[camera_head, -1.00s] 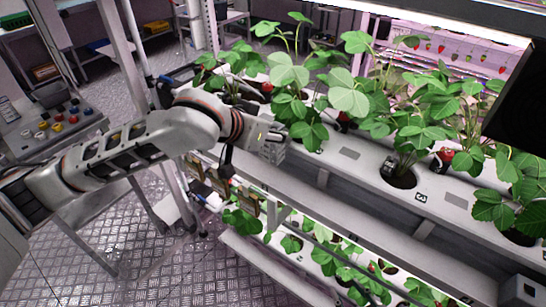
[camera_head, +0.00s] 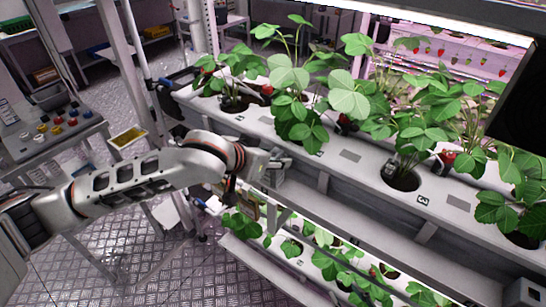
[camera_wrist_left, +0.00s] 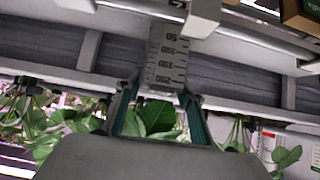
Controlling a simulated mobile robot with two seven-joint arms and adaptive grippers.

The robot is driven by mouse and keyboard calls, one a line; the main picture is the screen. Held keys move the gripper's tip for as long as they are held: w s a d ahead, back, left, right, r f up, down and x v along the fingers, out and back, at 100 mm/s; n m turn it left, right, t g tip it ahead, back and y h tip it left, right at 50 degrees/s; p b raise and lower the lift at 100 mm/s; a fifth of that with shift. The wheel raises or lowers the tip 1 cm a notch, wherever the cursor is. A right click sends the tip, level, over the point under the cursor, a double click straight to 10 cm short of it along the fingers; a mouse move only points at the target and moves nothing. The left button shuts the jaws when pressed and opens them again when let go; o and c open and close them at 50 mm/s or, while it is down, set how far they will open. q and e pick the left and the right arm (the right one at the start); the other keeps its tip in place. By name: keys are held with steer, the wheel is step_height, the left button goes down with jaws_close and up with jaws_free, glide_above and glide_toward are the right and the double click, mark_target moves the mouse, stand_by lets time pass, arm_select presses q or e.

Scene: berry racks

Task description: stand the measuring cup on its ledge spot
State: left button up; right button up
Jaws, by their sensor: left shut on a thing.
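The measuring cup (camera_wrist_left: 166,62) is clear grey with dark graduation marks that read upside down in the left wrist view. My left gripper (camera_wrist_left: 160,95) is shut on it, with a finger on each side of its near end. In the head view my left gripper (camera_head: 276,163) is at the front side of the upper white planter, below its top edge. The cup is too small and mixed with the gripper there to tell its tilt. I cannot make out a marked ledge spot. My right gripper is not in view.
The upper planter (camera_head: 348,156) holds several strawberry plants in round holes. A lower planter shelf (camera_head: 265,269) with plants runs beneath it. A brown box (camera_wrist_left: 301,17) is at the top right of the left wrist view. A button panel (camera_head: 45,137) stands at the left.

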arm_select(q)
steer(key=o, duration=1.2)
steer(key=shift+r, duration=0.15)
steer(key=p+v, duration=0.1)
steer(key=v, duration=1.1)
